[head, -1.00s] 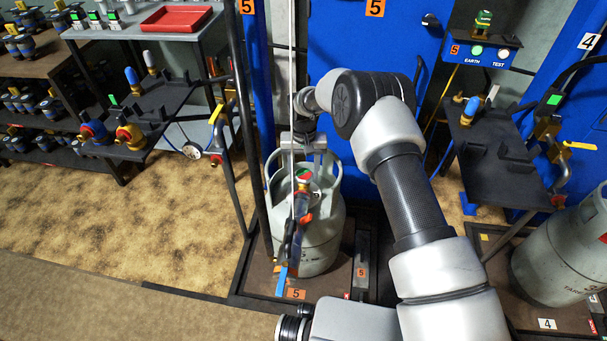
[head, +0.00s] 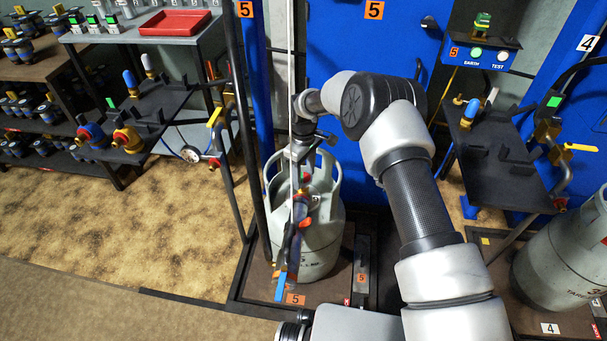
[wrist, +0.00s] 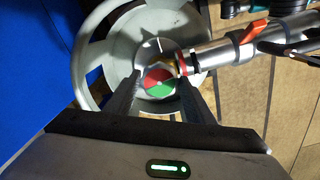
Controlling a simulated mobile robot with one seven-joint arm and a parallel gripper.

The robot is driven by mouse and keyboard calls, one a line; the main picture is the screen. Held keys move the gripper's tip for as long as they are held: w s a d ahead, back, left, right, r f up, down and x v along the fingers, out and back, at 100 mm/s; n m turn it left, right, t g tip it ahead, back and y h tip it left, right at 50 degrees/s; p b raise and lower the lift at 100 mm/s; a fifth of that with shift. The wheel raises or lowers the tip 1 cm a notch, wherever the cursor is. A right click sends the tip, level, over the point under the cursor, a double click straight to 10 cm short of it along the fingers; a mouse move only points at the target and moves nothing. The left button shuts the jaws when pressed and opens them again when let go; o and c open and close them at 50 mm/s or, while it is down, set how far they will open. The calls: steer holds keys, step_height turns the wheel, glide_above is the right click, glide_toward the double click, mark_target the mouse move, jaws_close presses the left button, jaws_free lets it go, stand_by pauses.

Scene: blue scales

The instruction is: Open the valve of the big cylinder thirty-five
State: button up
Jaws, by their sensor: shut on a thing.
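A big grey-green gas cylinder (head: 322,235) with a ring collar stands upright at the station marked 5. I cannot read a number thirty-five on it. Its round valve knob (wrist: 159,84), part red and part green, sits inside the collar (wrist: 88,62) in the wrist view. My gripper (wrist: 159,74) has a finger on each side of the knob and is shut on it. In the head view my gripper (head: 302,168) comes down from above into the collar and hides most of the knob. A metal connector with a red-orange lever (wrist: 245,33) joins the valve from the right.
A hose with a blue handle (head: 281,287) hangs in front of the cylinder. A thin pale upright pole (head: 291,80) and a dark post (head: 262,215) stand close by. Open floor (head: 110,220) lies left.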

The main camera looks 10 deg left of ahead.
steer(key=n, duration=0.4)
steer(key=shift+n, duration=0.4)
steer(key=n, duration=0.3)
steer(key=shift+w+n, duration=0.1)
steer(key=shift+n, duration=0.2)
steer(key=n, duration=0.3)
steer(key=shift+n, duration=0.3)
steer(key=shift+w+a+n, duration=0.1)
steer(key=shift+n, duration=1.7)
steer(key=o, duration=1)
steer(key=shift+o, duration=0.2)
steer(key=shift+r, duration=0.1)
